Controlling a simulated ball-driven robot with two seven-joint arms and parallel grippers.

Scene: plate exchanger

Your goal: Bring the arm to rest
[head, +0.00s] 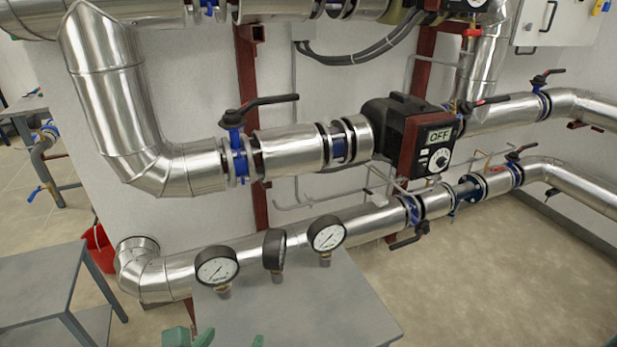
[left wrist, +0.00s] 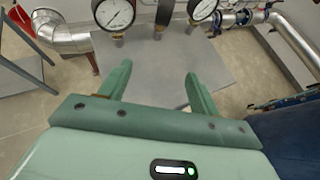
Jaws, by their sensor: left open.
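My left gripper (head: 216,339) shows only by its green fingertips at the bottom edge of the head view. In the left wrist view the same gripper (left wrist: 157,72) has its two fingers spread wide apart with nothing between them. It is over the near part of a small grey table (head: 330,310), short of the gauges. The table top (left wrist: 150,88) shows bare between the fingers. I do not see my right gripper.
Three pressure gauges stand on the table: a left one (head: 217,268), a middle one (head: 274,250) and a right one (head: 327,235). Silver pipes and a pump (head: 410,135) run behind. Another grey table (head: 50,285) and a red bucket (head: 98,245) are left. Floor at right is clear.

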